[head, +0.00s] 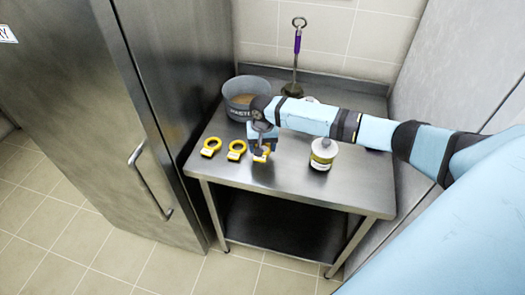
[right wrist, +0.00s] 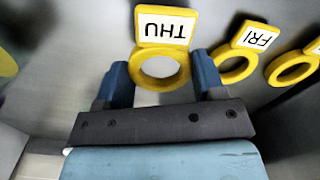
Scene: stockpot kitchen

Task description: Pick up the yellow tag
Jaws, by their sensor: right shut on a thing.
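Yellow ring-shaped tags with white labels lie in a row near the front of the steel table. My right gripper (head: 262,141) reaches down over the rightmost tag (head: 261,155), which it partly hides. In the right wrist view, my right gripper (right wrist: 159,80) has its blue fingers on both sides of the ring of the yellow tag marked THU (right wrist: 166,28) and is shut on it. I cannot tell whether this tag is lifted. The tag marked FRI (right wrist: 258,38) lies beside it, with another tag (right wrist: 292,67) at the edge. My left gripper is not in view.
Two free tags (head: 210,148) (head: 237,150) lie left of my gripper. A grey pot lettered WASTE (head: 238,110) stands behind. A white jar with a yellow-green label (head: 322,154) stands right. A purple-handled utensil (head: 297,42) is at the back. A steel refrigerator (head: 140,90) borders the table's left.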

